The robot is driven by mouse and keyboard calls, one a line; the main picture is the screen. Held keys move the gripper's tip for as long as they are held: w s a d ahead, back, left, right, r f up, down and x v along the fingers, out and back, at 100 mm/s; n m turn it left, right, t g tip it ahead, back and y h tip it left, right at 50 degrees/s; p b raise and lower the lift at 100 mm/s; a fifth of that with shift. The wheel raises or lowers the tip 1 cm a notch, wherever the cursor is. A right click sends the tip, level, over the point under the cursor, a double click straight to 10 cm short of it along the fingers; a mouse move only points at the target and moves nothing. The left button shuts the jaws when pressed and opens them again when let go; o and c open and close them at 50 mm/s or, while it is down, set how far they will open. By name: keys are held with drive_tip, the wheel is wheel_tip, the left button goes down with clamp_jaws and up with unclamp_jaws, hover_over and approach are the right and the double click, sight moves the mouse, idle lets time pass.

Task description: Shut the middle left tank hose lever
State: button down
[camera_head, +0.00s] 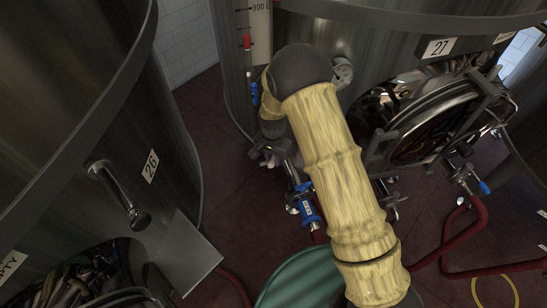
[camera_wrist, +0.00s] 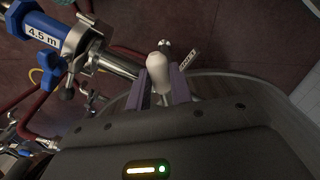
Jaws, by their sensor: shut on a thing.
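In the wrist view, my gripper (camera_wrist: 162,84) has its two purple fingers closed on either side of a pale rounded knob (camera_wrist: 157,66), which looks like the end of the hose lever. The lever's shaft and pivot are mostly hidden by the fingers. A metal valve pipe (camera_wrist: 118,64) lies just left of the fingers and leads to a blue hose coupling (camera_wrist: 42,32) marked 4.5 m. In the head view, my gripper (camera_head: 268,155) is low at the front of tank 27 (camera_head: 405,60), partly hidden by my arm. The blue coupling (camera_head: 308,207) hangs just right of it.
Tank 26 (camera_head: 150,120) stands close on the left, with a metal handle (camera_head: 120,195). Tank 27's round hatch (camera_head: 435,125) and another hose valve (camera_head: 466,178) are to the right. A red hose (camera_head: 455,235) runs over the dark red floor. A green round object (camera_head: 300,280) is below.

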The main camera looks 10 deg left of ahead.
drive_tip(key=c, duration=1.3)
unclamp_jaws()
drive_tip(key=shift+a, duration=0.1)
drive_tip(key=shift+o, duration=0.2)
drive_tip(key=shift+d, duration=0.2)
